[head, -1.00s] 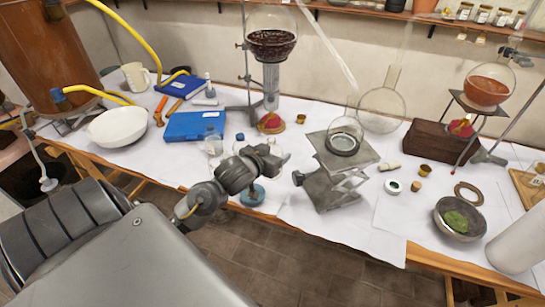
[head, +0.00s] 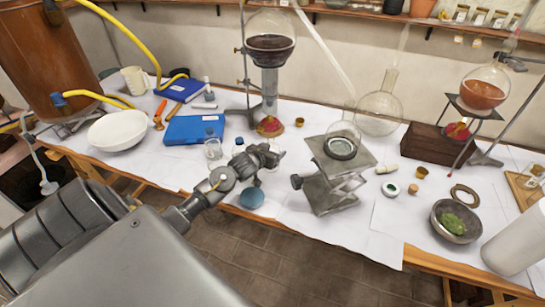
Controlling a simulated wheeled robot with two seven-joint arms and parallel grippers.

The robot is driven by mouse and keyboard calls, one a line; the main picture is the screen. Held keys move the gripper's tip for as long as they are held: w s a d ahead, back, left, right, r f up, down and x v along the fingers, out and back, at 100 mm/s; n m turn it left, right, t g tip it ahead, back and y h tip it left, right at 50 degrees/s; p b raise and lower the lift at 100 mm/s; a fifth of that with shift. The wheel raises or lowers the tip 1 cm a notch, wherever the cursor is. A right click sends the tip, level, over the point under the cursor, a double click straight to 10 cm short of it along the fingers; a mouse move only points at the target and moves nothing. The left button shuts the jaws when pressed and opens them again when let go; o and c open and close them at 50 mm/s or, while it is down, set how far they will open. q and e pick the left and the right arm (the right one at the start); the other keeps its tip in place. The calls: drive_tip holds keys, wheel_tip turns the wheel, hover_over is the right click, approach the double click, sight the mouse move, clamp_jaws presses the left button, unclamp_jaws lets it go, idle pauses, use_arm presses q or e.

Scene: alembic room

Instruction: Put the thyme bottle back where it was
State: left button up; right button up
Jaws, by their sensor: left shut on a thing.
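My left gripper (head: 270,156) is over the front middle of the white-covered table, its arm coming in from the lower left. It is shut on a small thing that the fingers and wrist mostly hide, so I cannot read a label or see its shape. A clear bottle with a blue cap (head: 213,147) stands just left of the gripper. Small labelled jars (head: 481,17) stand in a row on the wall shelf (head: 400,18) at the top right. I cannot tell which bottle is thyme by its label. My right gripper is not in view.
A lab jack (head: 335,175) with a round glass flask stands right of the gripper. A round blue thing (head: 251,198) shows below the wrist. A retort stand with a dark-filled flask (head: 270,40) stands behind. A mortar bowl (head: 455,220) is at right, a white bowl (head: 118,130) at left.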

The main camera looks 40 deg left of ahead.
use_arm(q)
drive_tip(key=shift+f, duration=1.5)
drive_tip(key=shift+f, duration=0.15)
drive_tip(key=o, duration=1.2)
drive_tip(key=shift+o, duration=0.2)
drive_tip(key=v, duration=1.2)
